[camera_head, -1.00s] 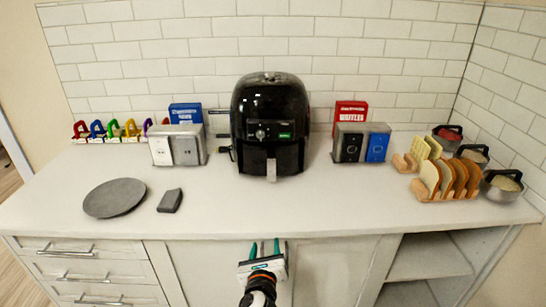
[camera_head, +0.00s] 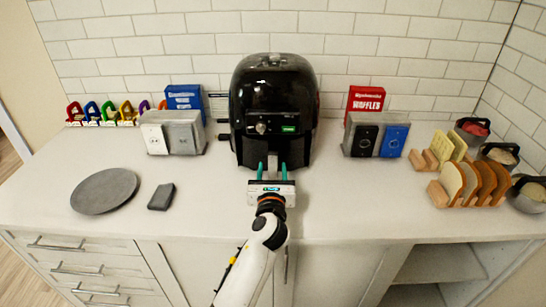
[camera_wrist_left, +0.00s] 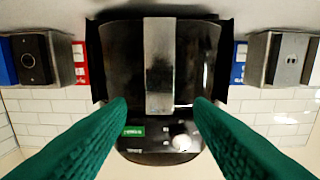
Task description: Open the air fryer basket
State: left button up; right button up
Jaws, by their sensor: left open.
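The black air fryer (camera_head: 273,95) stands on the counter against the tiled wall, its basket front facing me and shut. Its metallic basket handle (camera_wrist_left: 159,65) shows upright in the left wrist view; in the head view my gripper hides most of it. My left gripper (camera_head: 272,170) is open just in front of the basket, its green fingers pointing at the fryer. In the left wrist view the fingers (camera_wrist_left: 159,103) are on either side of the handle's line, with a gap to each side. I cannot tell whether the tips reach past the handle's front. My right gripper is not in view.
A white and grey toaster (camera_head: 172,135) stands left of the fryer, and a black and blue one (camera_head: 376,137) stands right. A grey plate (camera_head: 104,191) and dark block (camera_head: 161,197) lie at left. Bread racks (camera_head: 467,181) stand at right.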

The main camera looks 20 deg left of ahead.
aim_at(273, 160)
pick_arm(q)
jog(key=x, duration=0.5)
jog(key=shift+w, duration=0.35)
jog(key=shift+c, duration=0.9)
grip_shut()
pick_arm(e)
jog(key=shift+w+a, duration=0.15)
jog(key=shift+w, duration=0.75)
